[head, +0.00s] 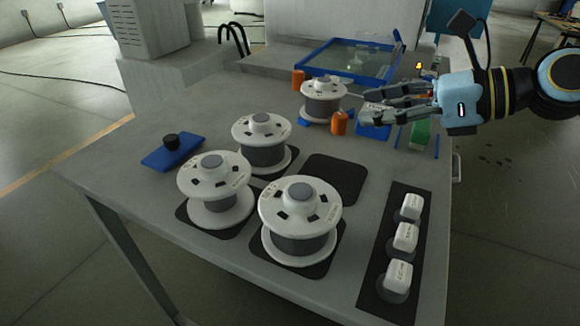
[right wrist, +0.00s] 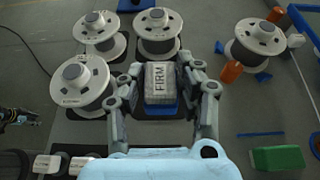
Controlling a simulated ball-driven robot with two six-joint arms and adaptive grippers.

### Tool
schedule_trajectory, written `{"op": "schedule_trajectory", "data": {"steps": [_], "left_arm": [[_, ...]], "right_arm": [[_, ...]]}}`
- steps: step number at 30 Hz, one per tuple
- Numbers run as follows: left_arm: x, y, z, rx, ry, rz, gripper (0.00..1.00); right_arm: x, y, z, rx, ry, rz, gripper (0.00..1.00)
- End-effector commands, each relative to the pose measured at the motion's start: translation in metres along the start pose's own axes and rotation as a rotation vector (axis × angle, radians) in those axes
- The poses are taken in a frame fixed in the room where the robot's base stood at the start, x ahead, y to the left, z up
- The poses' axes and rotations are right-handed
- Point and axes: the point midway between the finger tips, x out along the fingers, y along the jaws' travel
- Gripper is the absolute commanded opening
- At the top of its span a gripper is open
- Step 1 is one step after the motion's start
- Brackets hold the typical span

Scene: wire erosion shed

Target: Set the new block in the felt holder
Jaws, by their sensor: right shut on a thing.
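My right gripper (head: 368,107) is shut on a pale grey block (right wrist: 160,78) with "FIRM" on its top; the block sits between the two fingers in the right wrist view. A blue part (right wrist: 162,109) shows directly under the block, and also under the fingers in the head view (head: 373,132). It looks raised above the table, but I cannot tell whether it is part of the block. No thing is clearly recognisable as the felt holder. A flat blue piece with a black knob (head: 172,149) lies at the table's left.
Three white spools (head: 300,215) stand on dark mats, beside an empty mat (head: 333,178). Another spool (head: 323,100) stands near orange cylinders (head: 339,123). A green block (head: 420,134) lies between blue strips. White labelled blocks (head: 397,278) line a black strip at right.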

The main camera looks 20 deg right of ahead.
Motion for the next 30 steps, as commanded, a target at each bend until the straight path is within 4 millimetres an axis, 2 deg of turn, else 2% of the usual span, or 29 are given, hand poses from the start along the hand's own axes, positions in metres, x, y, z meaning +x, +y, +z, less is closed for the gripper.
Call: {"op": "schedule_trajectory", "data": {"steps": [3,16,23,30], "left_arm": [[0.011,0.002,0.002,0.000,-0.003,0.001,0.40],[0.024,0.005,0.003,-0.001,-0.002,0.003,0.40],[0.026,0.004,0.000,-0.001,0.003,0.003,0.40],[0.036,0.005,0.002,-0.001,0.002,0.002,0.40]], "right_arm": [[0.022,0.007,-0.005,0.008,-0.011,-0.005,0.00],[0.099,0.039,-0.019,0.009,-0.005,-0.002,0.00],[0.117,0.046,-0.026,0.004,0.001,-0.002,0.00],[0.130,0.046,-0.058,0.004,0.001,-0.002,0.00]]}}
